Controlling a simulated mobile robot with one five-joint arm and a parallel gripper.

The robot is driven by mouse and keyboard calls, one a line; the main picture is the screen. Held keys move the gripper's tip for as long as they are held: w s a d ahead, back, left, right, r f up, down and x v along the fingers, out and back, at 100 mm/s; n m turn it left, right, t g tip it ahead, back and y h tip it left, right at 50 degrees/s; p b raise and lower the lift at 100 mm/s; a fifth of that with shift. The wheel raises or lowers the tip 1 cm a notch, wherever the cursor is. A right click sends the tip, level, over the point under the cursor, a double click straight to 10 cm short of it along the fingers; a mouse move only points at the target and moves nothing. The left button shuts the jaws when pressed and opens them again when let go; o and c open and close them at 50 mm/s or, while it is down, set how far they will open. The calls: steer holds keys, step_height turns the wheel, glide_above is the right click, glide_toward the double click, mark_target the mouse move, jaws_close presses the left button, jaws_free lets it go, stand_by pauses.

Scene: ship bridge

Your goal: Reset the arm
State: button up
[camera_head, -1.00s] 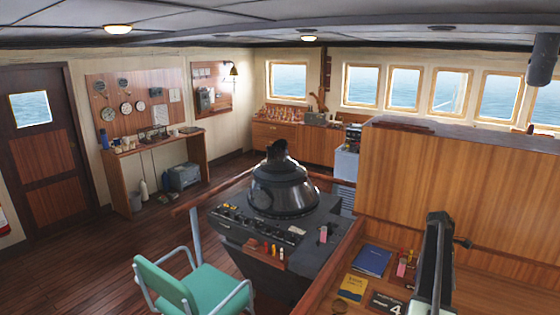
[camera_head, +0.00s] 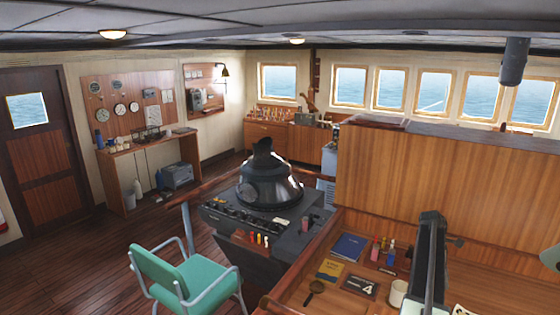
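A part of my arm (camera_head: 431,262), dark with a light grey face, stands upright at the lower right, in front of the wooden desk (camera_head: 300,287). A short dark knob sticks out to the right near its top. My gripper does not show in the view, so its fingers and anything in them are hidden from me.
On the desk lie a blue book (camera_head: 348,247), a yellow booklet (camera_head: 330,270), a dark card marked 4 (camera_head: 359,286) and a white mug (camera_head: 398,293). A wooden partition (camera_head: 440,190) rises behind. A console with a black dome (camera_head: 268,187) and a green chair (camera_head: 187,277) stand left.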

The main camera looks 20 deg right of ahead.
steer(key=w+a+m+t, duration=0.1)
steer(key=w+a, duration=0.4)
steer(key=a, duration=0.6)
steer(key=w+a+f+m+t, duration=0.1)
steer(key=w+a, duration=0.4)
steer(key=a, duration=0.7)
steer(key=w+a+m+t, duration=0.1)
steer(key=w+a, duration=0.4)
steer(key=a, duration=1.2)
steer(key=a+m, duration=0.1)
steer(key=a, duration=0.6)
steer(key=w+a+m+t+y, duration=0.1)
steer(key=a, duration=0.6)
steer(key=shift+f, duration=0.3)
steer(key=s+a+m+y, duration=0.2)
steer(key=s+a, duration=0.2)
steer(key=a, duration=1.3)
step_height(320, 180, down, 21)
steer(key=s+b, duration=0.2)
steer(key=b, duration=1.9)
steer(key=shift+s+f, duration=0.2)
steer(key=shift+s, duration=0.05)
